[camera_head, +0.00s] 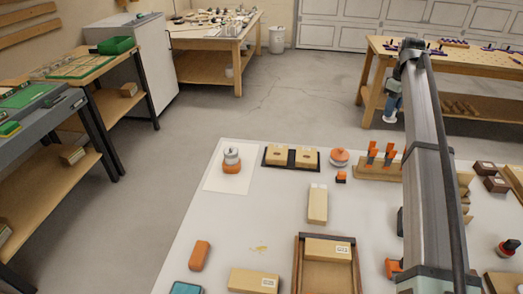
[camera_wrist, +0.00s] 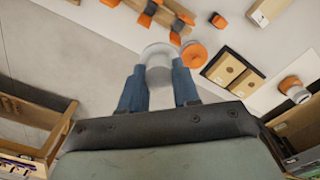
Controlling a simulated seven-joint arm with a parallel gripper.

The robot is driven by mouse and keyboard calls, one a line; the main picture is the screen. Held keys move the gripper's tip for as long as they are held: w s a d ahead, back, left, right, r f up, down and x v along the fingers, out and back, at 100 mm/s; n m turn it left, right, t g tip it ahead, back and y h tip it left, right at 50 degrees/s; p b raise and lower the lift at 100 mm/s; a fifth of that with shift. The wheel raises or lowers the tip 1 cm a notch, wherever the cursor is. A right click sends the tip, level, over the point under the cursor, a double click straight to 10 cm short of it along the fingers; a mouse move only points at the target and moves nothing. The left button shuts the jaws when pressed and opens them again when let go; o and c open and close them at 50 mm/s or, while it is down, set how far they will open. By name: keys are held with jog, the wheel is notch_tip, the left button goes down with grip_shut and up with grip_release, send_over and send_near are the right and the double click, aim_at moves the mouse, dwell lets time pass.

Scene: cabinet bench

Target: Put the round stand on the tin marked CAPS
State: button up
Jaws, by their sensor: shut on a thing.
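My gripper (camera_head: 393,104) hangs at the far side of the bench in the head view, above and beyond the work surface. In the wrist view its two blue fingers (camera_wrist: 160,88) are shut on a pale grey-white round thing (camera_wrist: 160,66), which looks like the round stand. Its pale end also shows below the fingers in the head view (camera_head: 389,118). The fingers hide part of its sides. I cannot make out a tin marked CAPS; no such lettering is legible in either view.
An orange round piece (camera_head: 338,157) and a holed wooden block in a dark tray (camera_head: 291,157) stand near the far edge. An orange block with a grey knob (camera_head: 231,162) sits on a white sheet. An orange-pegged rack (camera_head: 378,168) stands right of them.

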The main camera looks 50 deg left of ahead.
jog(key=s+a+n, duration=0.3)
jog(key=s+a, duration=1)
jog(key=a, duration=0.1)
jog(key=n, duration=0.5)
send_over(230, 151)
notch_tip(230, 151, down, 4)
jog(key=shift+w+f, duration=0.1)
jog(key=shift+f, duration=5.4)
jog(key=shift+f, duration=0.15)
jog(key=o, duration=1)
